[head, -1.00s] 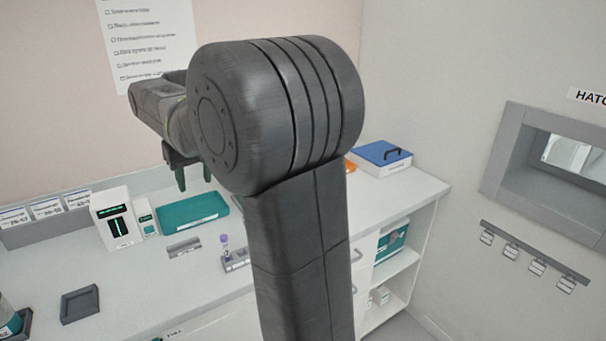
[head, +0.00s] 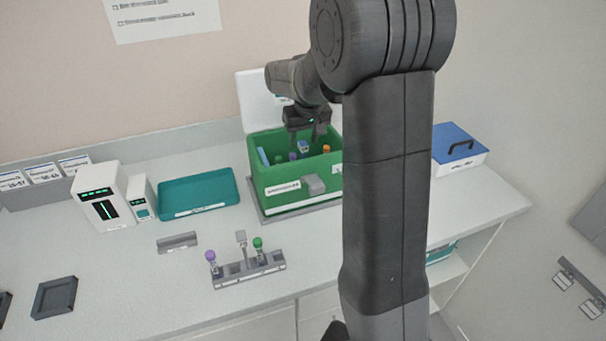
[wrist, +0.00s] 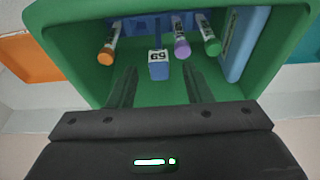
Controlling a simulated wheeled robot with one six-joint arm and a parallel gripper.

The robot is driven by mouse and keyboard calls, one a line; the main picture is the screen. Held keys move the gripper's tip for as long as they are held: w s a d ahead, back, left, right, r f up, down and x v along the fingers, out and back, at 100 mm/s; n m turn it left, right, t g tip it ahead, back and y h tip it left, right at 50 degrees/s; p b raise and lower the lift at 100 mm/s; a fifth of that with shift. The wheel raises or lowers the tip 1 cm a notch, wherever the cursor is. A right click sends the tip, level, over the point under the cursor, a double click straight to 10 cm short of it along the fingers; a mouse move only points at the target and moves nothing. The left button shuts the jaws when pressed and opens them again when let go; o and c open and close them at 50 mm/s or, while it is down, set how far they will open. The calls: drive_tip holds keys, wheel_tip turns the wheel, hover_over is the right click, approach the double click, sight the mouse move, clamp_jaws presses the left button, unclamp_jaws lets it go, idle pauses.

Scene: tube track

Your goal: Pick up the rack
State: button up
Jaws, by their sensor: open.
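A blue rack (wrist: 148,24) sits inside the green box and holds tubes with orange (wrist: 105,56), purple (wrist: 182,48) and green (wrist: 213,47) caps. A blue block with a white label, apparently its handle (wrist: 158,70), stands up between the tubes. In the head view the handle (head: 303,147) shows just inside the open green box (head: 290,197). My gripper (head: 306,134) is over the box, pointing down. In the wrist view my gripper (wrist: 158,92) is open and empty, its fingers on either side of the handle's line, apparently short of it. The rack's lower part is hidden.
A light-blue slab (wrist: 245,42) stands inside the box beside the tubes. A grey tube holder (head: 250,270) with purple and green-capped tubes is in front. A teal tray (head: 198,193) and white devices (head: 103,197) are left; a blue-lidded box (head: 459,148) is right.

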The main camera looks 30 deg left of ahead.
drive_tip(key=shift+x, duration=0.85)
clamp_jaws()
